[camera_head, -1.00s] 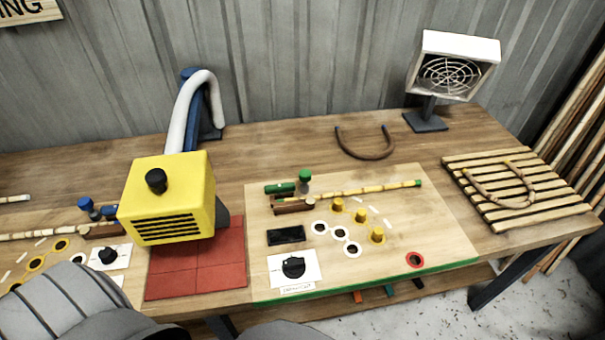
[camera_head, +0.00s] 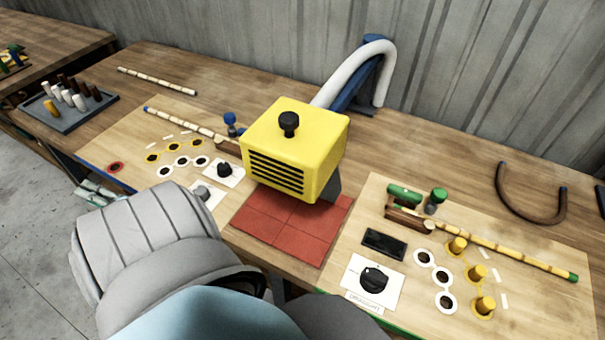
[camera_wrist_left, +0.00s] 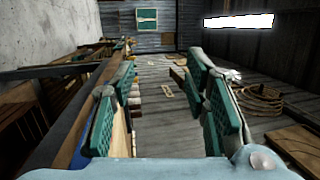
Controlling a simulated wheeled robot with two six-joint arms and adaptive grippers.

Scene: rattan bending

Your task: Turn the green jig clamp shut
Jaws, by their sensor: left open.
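The green jig clamp (camera_head: 405,194) is at the right in the head view, a green bar above a brown wooden block (camera_head: 408,219) on the right-hand board. A green-topped knob (camera_head: 437,199) stands beside it. A rattan rod (camera_head: 510,250) with a green end runs from the block to the right. I cannot tell whether the clamp is shut. My left arm comes in low at the left of the head view, well apart from the clamp. My left gripper (camera_wrist_left: 163,80) shows in the left wrist view with its teal pads apart and nothing between them.
A yellow box-shaped machine (camera_head: 295,150) with a hose stands over a red mat (camera_head: 262,222), left of the board. A black dial (camera_head: 374,280) and yellow pegs (camera_head: 457,246) are on the board. Left are a second board (camera_head: 120,150) and a peg tray (camera_head: 65,120).

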